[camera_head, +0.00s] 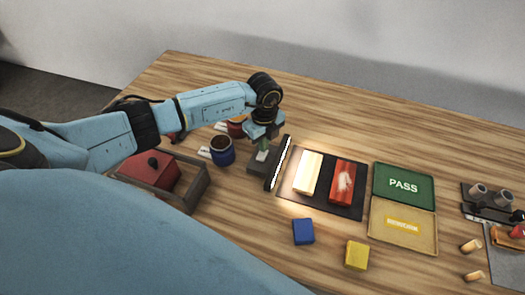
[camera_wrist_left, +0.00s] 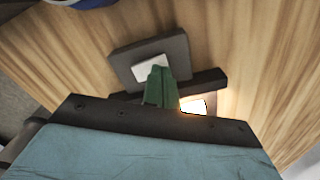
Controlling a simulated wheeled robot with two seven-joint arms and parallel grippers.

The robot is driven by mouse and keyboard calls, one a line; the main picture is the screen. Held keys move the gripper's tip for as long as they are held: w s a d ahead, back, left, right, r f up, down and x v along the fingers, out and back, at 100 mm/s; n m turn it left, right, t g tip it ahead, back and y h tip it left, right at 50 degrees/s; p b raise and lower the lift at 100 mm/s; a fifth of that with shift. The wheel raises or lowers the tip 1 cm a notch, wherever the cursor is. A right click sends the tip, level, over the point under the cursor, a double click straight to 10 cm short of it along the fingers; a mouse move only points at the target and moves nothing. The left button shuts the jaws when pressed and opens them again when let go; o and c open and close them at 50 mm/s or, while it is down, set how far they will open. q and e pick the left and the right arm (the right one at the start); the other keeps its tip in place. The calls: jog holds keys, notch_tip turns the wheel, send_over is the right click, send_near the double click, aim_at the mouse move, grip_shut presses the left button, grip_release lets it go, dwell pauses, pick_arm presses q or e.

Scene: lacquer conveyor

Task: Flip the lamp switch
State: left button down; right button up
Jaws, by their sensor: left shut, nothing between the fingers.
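The lamp is a dark bar with a bright strip (camera_head: 279,163) that is lit, standing beside a dark base (camera_head: 257,167). The base carries a pale switch plate (camera_head: 261,156), which also shows in the left wrist view (camera_wrist_left: 150,68). My left gripper (camera_head: 264,144) is shut and empty, pointing down with its green fingertips over the switch. In the left wrist view the fingertips (camera_wrist_left: 158,72) overlap the lower edge of the switch; whether they touch it I cannot tell. The fingers partly hide the switch. My right gripper is not in view.
A black mat (camera_head: 325,205) holds a cream block and a red block. Green PASS (camera_head: 404,186) and yellow (camera_head: 402,237) trays lie right of it. Blue (camera_head: 303,232) and yellow (camera_head: 357,256) blocks lie in front. A blue pot (camera_head: 222,151) and wooden box (camera_head: 196,191) stand left.

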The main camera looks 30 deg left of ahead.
pick_arm(q)
notch_tip(320, 180, up, 6)
jog(key=p, duration=0.5)
dwell(0.5)
